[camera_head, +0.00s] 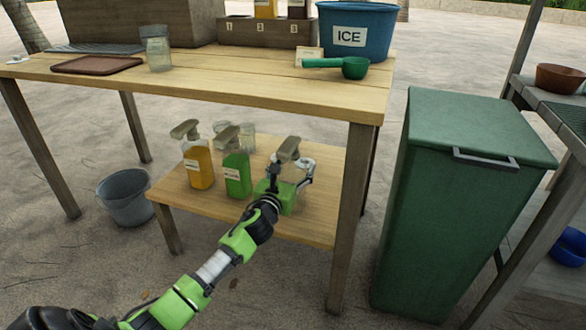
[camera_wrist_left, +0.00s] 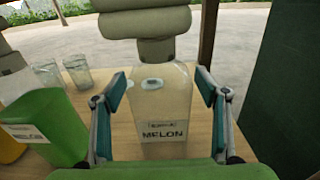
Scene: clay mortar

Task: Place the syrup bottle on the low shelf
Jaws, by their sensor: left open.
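A clear, pale syrup bottle labelled MELON (camera_wrist_left: 165,100) stands upright on the low shelf (camera_head: 318,228) in the left wrist view, with a thick grey-beige pump head. In the head view its pump top (camera_head: 290,147) shows above my left gripper (camera_head: 289,170), which hides much of its body. My left gripper is open, with one finger on each side of the bottle; the left wrist view also shows the fingers (camera_wrist_left: 161,88), with gaps beside the bottle. A green bottle (camera_head: 237,173) and an orange bottle (camera_head: 199,166) stand on the shelf to the left. My right gripper is out of view.
Glasses (camera_head: 248,138) stand behind the bottles. The tabletop (camera_head: 220,75) overhangs the shelf, and a table leg (camera_head: 350,215) is close right of my gripper. A green bin (camera_head: 450,200) stands further right. A grey bucket (camera_head: 124,195) is on the ground at left.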

